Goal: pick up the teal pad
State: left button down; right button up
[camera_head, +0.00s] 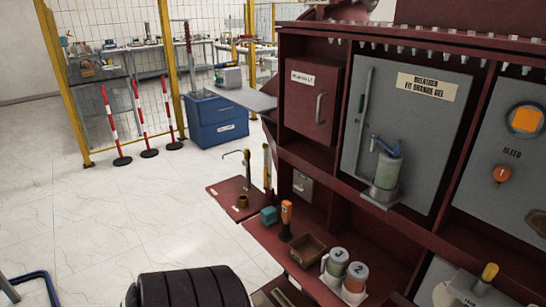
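A small teal block (268,215), the one teal thing I can make out as the pad, sits on the dark red lower shelf (262,236) of the cabinet, near its left edge. It stands just left of an orange-topped tool (286,220). Its underside is hidden. Neither of my grippers shows in the head view, so I cannot see whether they are open or shut.
An open brown box (307,250) and two numbered jars, the green one (335,262) and the orange one (355,278), stand right of the block. A side tray (236,198) with a small brown cup (242,201) lies left. White floor (130,210) is clear further left.

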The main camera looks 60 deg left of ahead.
aim_at(268, 215)
jog(key=u, duration=2.1)
